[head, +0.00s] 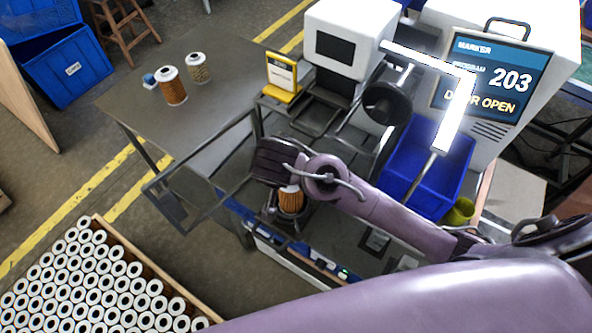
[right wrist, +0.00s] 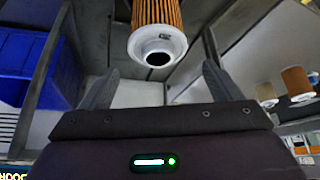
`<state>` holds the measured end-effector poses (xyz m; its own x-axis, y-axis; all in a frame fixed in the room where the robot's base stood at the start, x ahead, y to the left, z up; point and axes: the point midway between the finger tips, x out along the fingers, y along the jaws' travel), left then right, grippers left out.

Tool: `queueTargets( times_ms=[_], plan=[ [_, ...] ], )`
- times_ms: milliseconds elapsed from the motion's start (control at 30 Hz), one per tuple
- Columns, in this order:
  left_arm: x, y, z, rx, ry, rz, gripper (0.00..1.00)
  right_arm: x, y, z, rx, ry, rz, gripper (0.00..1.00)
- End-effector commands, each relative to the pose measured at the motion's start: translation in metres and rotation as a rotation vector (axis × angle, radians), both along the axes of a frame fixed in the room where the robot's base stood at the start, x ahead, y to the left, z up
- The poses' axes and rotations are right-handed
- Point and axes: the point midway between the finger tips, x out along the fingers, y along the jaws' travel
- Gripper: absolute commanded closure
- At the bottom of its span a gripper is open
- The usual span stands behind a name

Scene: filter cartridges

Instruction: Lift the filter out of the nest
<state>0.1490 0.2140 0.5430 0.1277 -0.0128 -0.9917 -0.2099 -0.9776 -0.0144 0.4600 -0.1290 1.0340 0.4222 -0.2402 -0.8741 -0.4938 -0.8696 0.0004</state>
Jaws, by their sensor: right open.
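The filter (head: 290,199) has orange pleats and stands in the dark nest (head: 291,218) on the bench, partly covered from above by my right gripper (head: 284,182). In the right wrist view, the filter (right wrist: 157,14) shows its white end cap with a dark round hole, ahead of my right gripper (right wrist: 160,70). The two fingers are spread wide, one on either side of the cap, with gaps between. The fingertips are hidden in the head view. My left gripper is not in view.
A yellow-framed sign (head: 282,75) stands behind. Two filters (head: 171,88) stand on the grey table; a crate (head: 150,258) of filters is at lower left.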

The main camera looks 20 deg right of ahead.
Motion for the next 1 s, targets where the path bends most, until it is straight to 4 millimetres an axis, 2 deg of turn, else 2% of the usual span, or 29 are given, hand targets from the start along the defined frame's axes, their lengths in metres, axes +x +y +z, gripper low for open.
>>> queueTargets(
  times_ms=[100, 300, 400, 467, 600, 733, 867, 1000],
  plan=[
    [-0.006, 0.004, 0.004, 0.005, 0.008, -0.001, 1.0, 0.004, -0.003, -0.01, -0.003, 0.003, -0.001, 0.15],
    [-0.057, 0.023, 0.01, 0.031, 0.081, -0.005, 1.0, 0.011, -0.009, -0.029, -0.005, 0.004, 0.0, 0.15],
    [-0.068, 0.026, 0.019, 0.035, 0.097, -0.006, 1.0, 0.015, -0.012, -0.044, -0.005, 0.003, 0.0, 0.15],
    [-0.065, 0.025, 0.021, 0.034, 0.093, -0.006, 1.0, 0.018, -0.014, -0.054, -0.003, 0.003, 0.0, 0.15],
    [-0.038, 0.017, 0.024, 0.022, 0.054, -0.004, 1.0, 0.023, -0.016, -0.067, 0.0, 0.001, 0.0, 0.15],
    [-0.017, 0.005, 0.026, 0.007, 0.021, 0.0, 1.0, 0.024, -0.016, -0.071, 0.001, 0.002, 0.001, 0.15],
    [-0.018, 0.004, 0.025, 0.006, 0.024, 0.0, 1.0, 0.024, -0.016, -0.071, 0.002, 0.001, 0.0, 0.15],
    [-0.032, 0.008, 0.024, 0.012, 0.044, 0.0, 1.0, 0.024, -0.016, -0.07, 0.002, 0.001, 0.0, 0.34]
  ],
)
